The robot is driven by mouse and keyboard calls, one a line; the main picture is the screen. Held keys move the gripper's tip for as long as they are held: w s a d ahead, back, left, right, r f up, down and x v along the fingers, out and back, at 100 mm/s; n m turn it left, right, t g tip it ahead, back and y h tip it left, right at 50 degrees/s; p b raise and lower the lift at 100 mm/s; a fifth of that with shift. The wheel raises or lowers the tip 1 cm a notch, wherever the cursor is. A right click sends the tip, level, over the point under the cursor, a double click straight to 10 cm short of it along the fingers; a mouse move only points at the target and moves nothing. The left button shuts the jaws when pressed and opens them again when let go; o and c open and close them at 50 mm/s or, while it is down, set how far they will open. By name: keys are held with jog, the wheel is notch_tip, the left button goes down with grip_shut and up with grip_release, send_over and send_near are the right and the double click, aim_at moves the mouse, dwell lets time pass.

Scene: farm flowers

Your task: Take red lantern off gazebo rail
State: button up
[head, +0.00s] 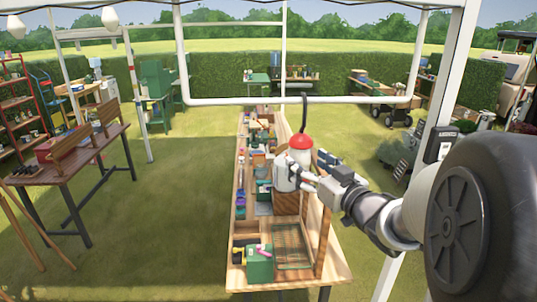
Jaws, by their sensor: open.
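The red lantern (300,142) hangs below the white gazebo rail (240,101) in the head view, from a dark hook (304,112) looped over the rail. Its domed red top shows clearly. A pale body seems to continue below it, partly covered by my gripper. My gripper (293,171) reaches in from the right, with its open fingers over the pale body. I cannot tell whether the fingers touch it or stand in front of it.
A long wooden bench (318,283) stands below, crowded with tools, boxes and a green box (260,264). A white post (286,60) rises behind the rail. Another wooden table (98,143) stands at left. Open grass (180,200) lies between them.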

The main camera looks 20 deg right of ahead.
jog(key=w, duration=0.4)
jog(key=shift+a+f, duration=0.1)
jog(key=shift+a, duration=0.2)
jog(key=shift+s, duration=0.15)
jog(key=shift+c, duration=0.6)
jog(key=c, duration=1.2)
jog(key=shift+c, duration=0.3)
